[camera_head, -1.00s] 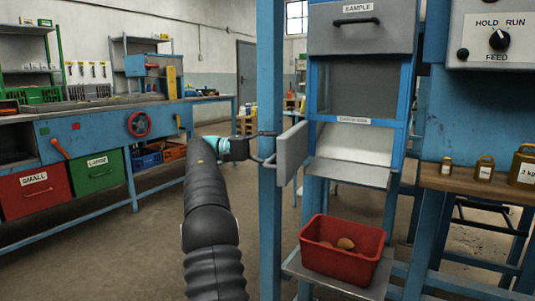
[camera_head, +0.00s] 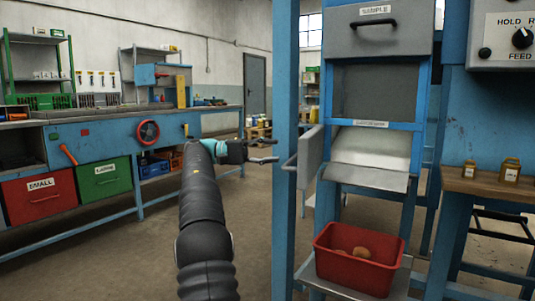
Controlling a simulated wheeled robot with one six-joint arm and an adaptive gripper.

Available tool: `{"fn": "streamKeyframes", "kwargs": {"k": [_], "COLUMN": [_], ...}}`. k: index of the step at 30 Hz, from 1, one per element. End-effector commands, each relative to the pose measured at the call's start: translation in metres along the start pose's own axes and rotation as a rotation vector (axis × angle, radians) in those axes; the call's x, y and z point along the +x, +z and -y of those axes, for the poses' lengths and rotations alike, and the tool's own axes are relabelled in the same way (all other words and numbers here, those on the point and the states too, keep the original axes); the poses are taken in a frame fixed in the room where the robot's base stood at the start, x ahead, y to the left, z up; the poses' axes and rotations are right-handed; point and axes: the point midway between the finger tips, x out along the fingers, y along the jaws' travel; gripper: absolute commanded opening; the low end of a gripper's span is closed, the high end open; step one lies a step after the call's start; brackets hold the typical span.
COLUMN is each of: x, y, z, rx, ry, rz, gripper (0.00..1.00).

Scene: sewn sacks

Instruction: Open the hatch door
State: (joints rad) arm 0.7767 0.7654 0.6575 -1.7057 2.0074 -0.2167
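The hatch door (camera_head: 311,155) is a grey panel standing swung out at the left side of the blue-framed hatch, beside a blue post. Its bar handle (camera_head: 290,163) sticks out to the left in front of the post. The hatch opening (camera_head: 372,148) is uncovered and shows a pale sloped surface inside. My gripper (camera_head: 272,151) is left of the handle, with its two dark fingers spread and nothing between them. A gap shows between the fingertips and the handle.
A red bin (camera_head: 358,262) with a few brown lumps stands on a shelf below the chute lip (camera_head: 367,178). The blue post (camera_head: 285,230) stands close right of my arm. A grey SAMPLE drawer (camera_head: 379,36) is above. Open floor lies left.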

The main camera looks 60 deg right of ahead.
Motion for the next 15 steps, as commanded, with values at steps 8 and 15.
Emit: {"fn": "streamKeyframes", "kwargs": {"k": [8,15], "x": [0.006,-0.003], "y": [-0.002,0.005], "z": [0.001,-0.019], "rx": [-0.002,0.012], "ry": [0.0,-0.006], "rz": [0.01,-0.01], "gripper": [0.39,0.0]}}
